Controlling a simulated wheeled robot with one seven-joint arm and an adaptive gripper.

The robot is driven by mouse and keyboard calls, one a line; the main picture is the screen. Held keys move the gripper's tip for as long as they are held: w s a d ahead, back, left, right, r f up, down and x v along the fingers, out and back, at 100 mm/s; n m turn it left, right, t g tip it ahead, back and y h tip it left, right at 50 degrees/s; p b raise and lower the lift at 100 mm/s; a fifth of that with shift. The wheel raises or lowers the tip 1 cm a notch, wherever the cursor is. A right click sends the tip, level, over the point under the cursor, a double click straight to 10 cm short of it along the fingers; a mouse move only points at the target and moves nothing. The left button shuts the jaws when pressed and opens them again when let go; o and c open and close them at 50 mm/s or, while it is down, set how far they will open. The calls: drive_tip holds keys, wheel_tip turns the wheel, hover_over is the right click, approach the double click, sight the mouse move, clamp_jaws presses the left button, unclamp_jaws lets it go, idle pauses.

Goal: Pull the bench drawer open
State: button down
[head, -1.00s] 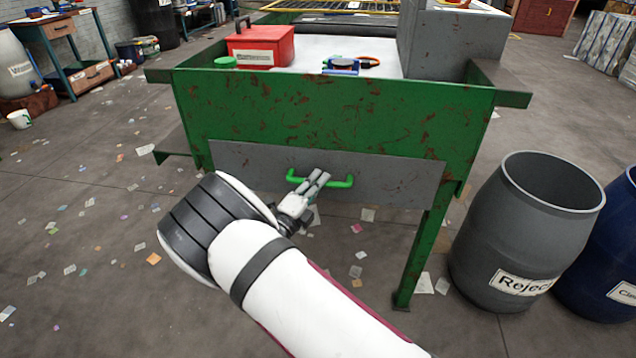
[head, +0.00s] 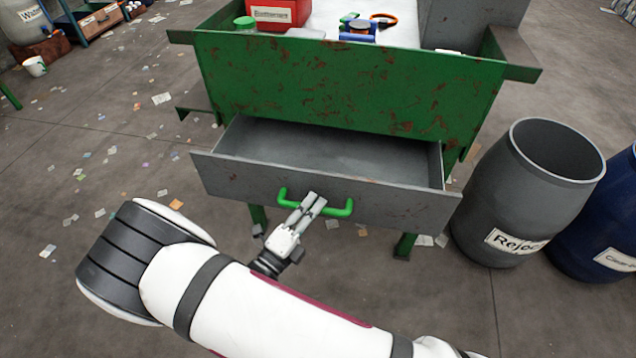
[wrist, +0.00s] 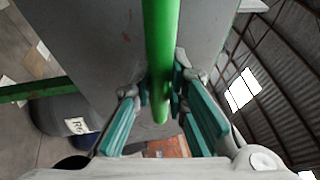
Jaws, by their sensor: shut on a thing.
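The grey bench drawer (head: 235,175) stands well out from the green bench (head: 350,90) in the head view. Its inside shows from above, and the part I can see looks empty. A green bar handle (head: 338,211) is fixed across the drawer's front. My gripper (head: 312,203) is shut on the handle near its middle. In the wrist view the green handle (wrist: 161,60) runs between the two teal-padded fingers of my gripper (wrist: 168,95).
A grey Reject barrel (head: 545,200) stands right of the drawer, with a blue barrel (head: 605,225) beside it. On the bench top are a red box (head: 280,14), a green-lidded jar (head: 245,23) and a blue item (head: 358,30). Paper scraps litter the floor at left.

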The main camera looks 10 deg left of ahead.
drive_tip(key=shift+s, duration=1.1)
drive_tip(key=c, duration=1.6)
unclamp_jaws()
drive_tip(key=shift+o, duration=0.2)
drive_tip(key=v, duration=1.2)
